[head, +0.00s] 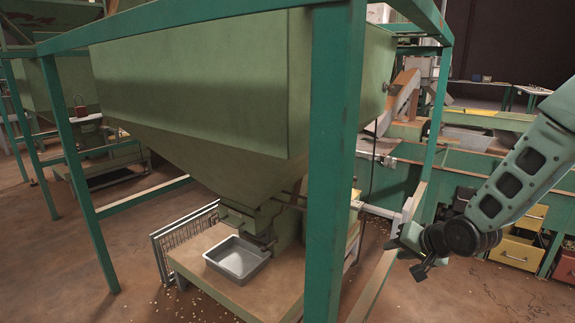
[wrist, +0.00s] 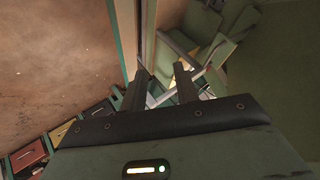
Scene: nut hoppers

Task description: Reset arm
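My gripper (head: 421,270) hangs at the right of the head view, to the right of the green hopper frame and apart from it. In the wrist view my gripper (wrist: 162,78) shows two dark fingers spread apart with nothing held between them. Behind the fingers in that view are a green post and pale metal parts. My arm reaches in from the right edge of the head view with its wrist bent downward.
A large green hopper (head: 200,85) stands in a teal frame (head: 335,170). A grey metal tray (head: 238,258) sits on the stand (head: 205,275) under its spout. Yellow drawers (head: 518,252) line the back right. Brown floor (head: 480,300) at the lower right is open, with scattered nuts.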

